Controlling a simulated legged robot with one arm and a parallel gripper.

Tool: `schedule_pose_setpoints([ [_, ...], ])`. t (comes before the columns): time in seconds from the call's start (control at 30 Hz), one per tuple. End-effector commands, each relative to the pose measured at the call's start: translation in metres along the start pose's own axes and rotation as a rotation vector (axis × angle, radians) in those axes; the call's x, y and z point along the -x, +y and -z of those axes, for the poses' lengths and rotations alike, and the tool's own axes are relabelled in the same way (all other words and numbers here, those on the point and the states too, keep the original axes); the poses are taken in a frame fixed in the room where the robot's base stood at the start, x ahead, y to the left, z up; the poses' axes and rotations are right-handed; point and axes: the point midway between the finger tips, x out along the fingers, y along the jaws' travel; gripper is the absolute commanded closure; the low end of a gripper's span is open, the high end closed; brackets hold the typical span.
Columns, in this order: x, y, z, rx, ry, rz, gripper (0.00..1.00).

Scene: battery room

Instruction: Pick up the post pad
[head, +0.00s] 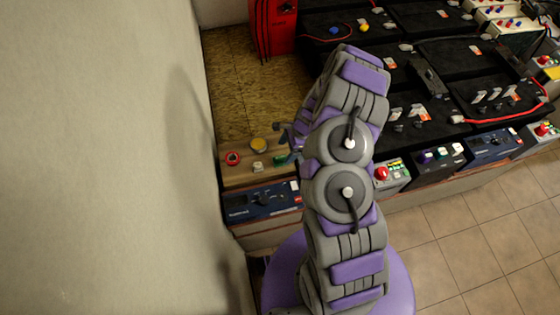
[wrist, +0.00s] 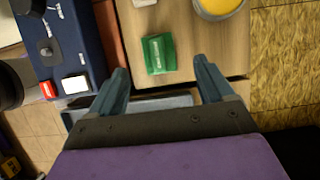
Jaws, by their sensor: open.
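A small green block with pale lettering (wrist: 158,53), which looks like the post pad, lies on a light wooden board (wrist: 190,66) in the wrist view. It also shows in the head view (head: 281,160), partly hidden by my arm. My gripper (wrist: 162,70) is open, with one finger on each side of the block's near end in the picture. The fingers are apart from the block, and nothing is between them. In the head view my gripper (head: 287,133) is mostly hidden behind my arm. I cannot tell its height above the board.
A yellow round thing (head: 258,145), a red ring (head: 232,158) and a small white item (head: 258,167) share the board. A dark blue device (head: 262,201) sits in front of it. A wall (head: 110,150) stands close on the left; black batteries (head: 425,100) fill the right.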

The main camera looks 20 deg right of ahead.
Motion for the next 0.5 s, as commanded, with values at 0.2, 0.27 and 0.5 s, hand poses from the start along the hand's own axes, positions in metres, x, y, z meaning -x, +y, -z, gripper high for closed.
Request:
schedule_pose_setpoints([
  [0.2,-0.01,0.0,-0.001,0.002,0.001,0.0,0.19],
  [0.27,-0.016,0.001,0.0,0.002,0.001,-0.001,0.19],
  [0.5,-0.051,0.002,0.002,0.002,0.001,-0.001,0.19],
])
